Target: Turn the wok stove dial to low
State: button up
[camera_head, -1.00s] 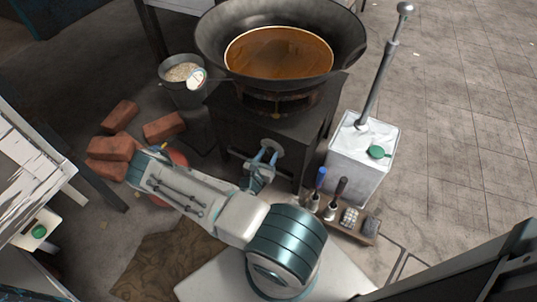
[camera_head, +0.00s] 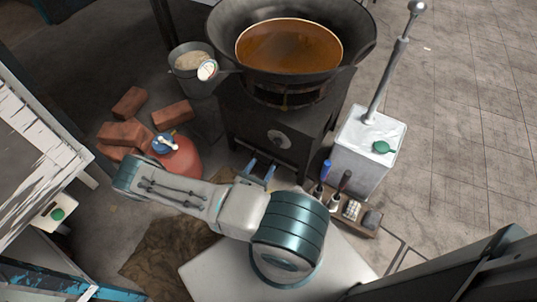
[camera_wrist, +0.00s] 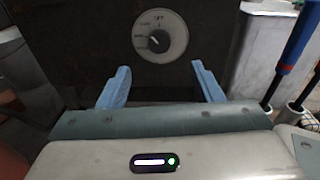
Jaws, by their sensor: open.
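The wok stove (camera_head: 265,125) is a dark box under a large wok (camera_head: 362,45) of amber liquid. Its round grey dial (camera_head: 279,139) is on the front face. In the wrist view the dial (camera_wrist: 160,36) sits a little above and between my fingertips, with a dark pointer at its centre and small lettering, including what looks like OFF at the top. My gripper (camera_head: 262,169) is open and empty, with blue fingers apart, below and in front of the dial. In the wrist view my gripper (camera_wrist: 160,78) does not touch the dial.
A white canister (camera_head: 362,150) with a pump rod stands right of the stove. A wooden tool tray (camera_head: 345,222) lies in front of it. A red gas cylinder (camera_head: 178,160), bricks (camera_head: 125,133) and a bucket (camera_head: 192,60) are on the left.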

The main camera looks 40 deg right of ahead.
jog(key=shift+v, duration=1.2)
